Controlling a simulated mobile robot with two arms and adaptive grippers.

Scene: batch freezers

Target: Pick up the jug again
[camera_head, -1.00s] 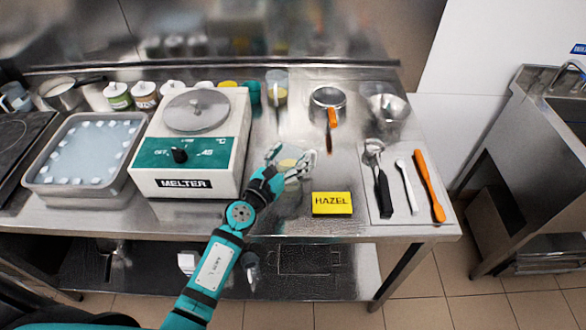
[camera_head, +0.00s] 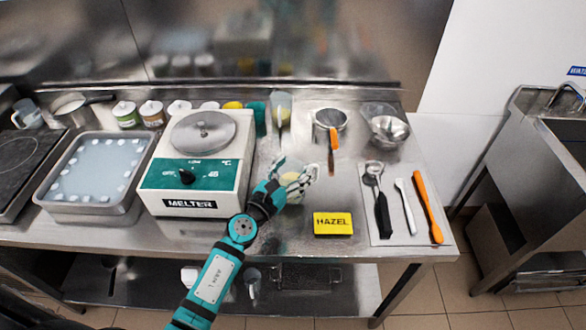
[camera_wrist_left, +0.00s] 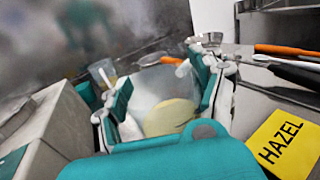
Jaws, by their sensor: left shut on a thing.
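The clear jug (camera_head: 289,168) with pale yellow contents stands on the steel worktop, left of and behind the yellow HAZEL block (camera_head: 333,223). My left gripper (camera_head: 292,178) is at the jug, its fingers shut on the jug's sides. In the left wrist view the clear jug (camera_wrist_left: 150,86) sits between the two fingers, with a round yellow patch low in it. My gripper's body hides its near lower part. I cannot tell whether its base touches the worktop. My right gripper is not in view.
The white melter (camera_head: 200,165) stands left of the jug. Behind are a clear container (camera_head: 281,108) and a steel pot (camera_head: 329,122) with an orange handle. A tray (camera_head: 368,228) with several utensils lies right.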

